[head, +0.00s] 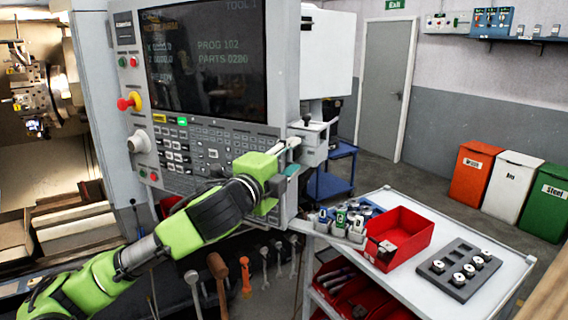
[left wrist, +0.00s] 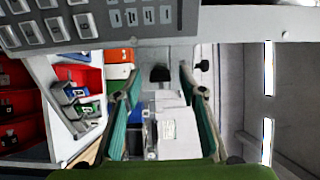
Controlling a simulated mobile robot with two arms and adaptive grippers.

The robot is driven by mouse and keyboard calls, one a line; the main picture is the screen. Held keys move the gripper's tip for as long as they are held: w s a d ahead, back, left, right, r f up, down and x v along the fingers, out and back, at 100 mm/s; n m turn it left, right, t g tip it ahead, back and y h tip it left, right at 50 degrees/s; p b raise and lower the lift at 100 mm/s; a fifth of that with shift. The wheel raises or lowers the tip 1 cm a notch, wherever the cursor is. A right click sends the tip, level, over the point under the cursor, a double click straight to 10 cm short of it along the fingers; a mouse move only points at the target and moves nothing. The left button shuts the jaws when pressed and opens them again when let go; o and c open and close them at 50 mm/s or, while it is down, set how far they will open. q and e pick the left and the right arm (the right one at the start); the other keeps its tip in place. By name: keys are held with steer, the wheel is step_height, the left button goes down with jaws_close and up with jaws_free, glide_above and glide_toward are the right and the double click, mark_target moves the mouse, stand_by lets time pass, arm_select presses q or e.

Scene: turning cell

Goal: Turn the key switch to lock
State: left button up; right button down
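The control panel (head: 215,150) with its screen and keys stands left of centre in the head view. A grey box (head: 317,148) is mounted at its right side, with a small black knob-like part (head: 306,119) on top. I cannot tell for sure which part is the key switch. My left gripper (head: 293,158) is beside this box at the panel's right edge. In the left wrist view the gripper (left wrist: 164,100) is open, its teal pads apart. A dark knob-like part (left wrist: 160,73) shows between the fingers, beyond a pale box (left wrist: 172,132). Contact cannot be told. My right gripper is not in view.
A red-and-yellow emergency stop (head: 129,102) and a pale dial (head: 139,142) are on the panel's left edge. A white cart (head: 480,300) with a red tray (head: 400,232) stands at right. Tools hang below the panel. Bins (head: 510,185) stand against the far wall.

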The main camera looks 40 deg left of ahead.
arm_select(q)
steer(key=s+d, duration=0.1)
steer(key=s, duration=0.5)
steer(key=shift+s, duration=0.4)
stand_by(0.3)
